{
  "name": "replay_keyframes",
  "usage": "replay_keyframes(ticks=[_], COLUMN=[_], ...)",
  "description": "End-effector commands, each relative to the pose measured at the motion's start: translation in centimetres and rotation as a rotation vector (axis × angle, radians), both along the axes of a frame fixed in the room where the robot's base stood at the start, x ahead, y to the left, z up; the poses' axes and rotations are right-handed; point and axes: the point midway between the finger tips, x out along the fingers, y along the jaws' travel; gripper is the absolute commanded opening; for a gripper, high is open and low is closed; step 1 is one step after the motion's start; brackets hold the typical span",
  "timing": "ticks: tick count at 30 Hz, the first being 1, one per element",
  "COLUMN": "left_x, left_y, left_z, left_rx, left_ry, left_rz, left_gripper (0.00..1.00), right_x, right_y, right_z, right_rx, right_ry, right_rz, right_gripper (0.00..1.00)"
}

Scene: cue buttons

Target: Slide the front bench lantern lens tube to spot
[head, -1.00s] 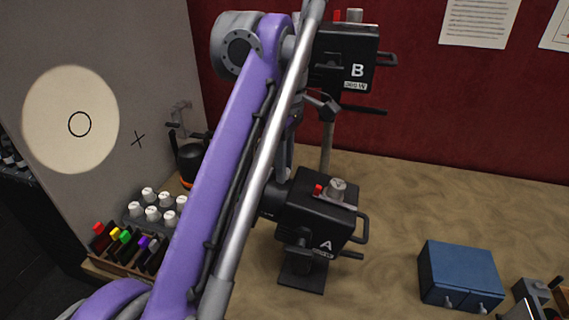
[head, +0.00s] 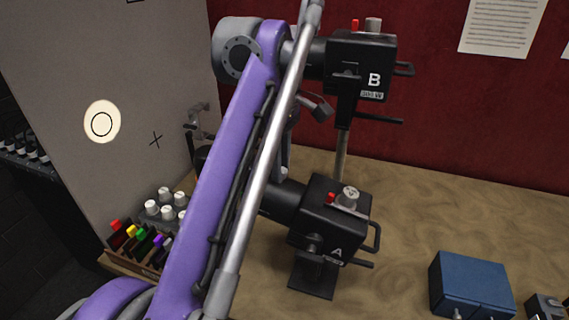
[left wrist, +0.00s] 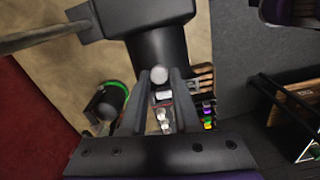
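The front lantern, marked A (head: 322,218), stands on the bench in the head view, its dark lens tube (head: 283,203) pointing left and partly hidden by my purple left arm. In the left wrist view the lens tube (left wrist: 160,48) shows beyond my fingers. My left gripper (left wrist: 159,76) has its fingertips on either side of a round grey knob (left wrist: 158,74) at the tube, and the knob appears to fill the gap. A small bright disc of light (head: 102,122) lies on the grey panel, around a black drawn circle. My right gripper is not in view.
Lantern B (head: 362,66) stands behind and above on a post (head: 341,155). Several white-capped bottles (head: 165,203) and coloured markers (head: 130,235) stand at the left. A blue cabinet (head: 470,283) is at the right. The bench (head: 440,205) is clear between lantern A and the cabinet.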

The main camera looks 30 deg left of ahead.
Motion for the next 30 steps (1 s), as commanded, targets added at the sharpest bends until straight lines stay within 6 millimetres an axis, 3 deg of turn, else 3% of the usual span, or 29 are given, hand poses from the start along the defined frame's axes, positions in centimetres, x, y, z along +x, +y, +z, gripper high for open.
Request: replay_keyframes(ticks=[1,4,16,30], left_x=[0.0,0.0,0.1,0.2], left_y=[0.1,0.0,-0.1,0.0], left_z=[0.1,0.1,0.8,9.7], left_rx=[0.001,-0.001,-0.003,-0.003], left_ry=[0.000,0.000,0.000,-0.003], left_rz=[0.001,0.001,0.000,0.001], left_gripper=[0.39,0.57,0.57,0.57], right_x=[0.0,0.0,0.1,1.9], right_y=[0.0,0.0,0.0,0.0], right_z=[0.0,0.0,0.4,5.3], right_rx=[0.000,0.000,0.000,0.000], right_ry=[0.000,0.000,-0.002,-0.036], right_rz=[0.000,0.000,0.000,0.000], right_gripper=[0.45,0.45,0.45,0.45])
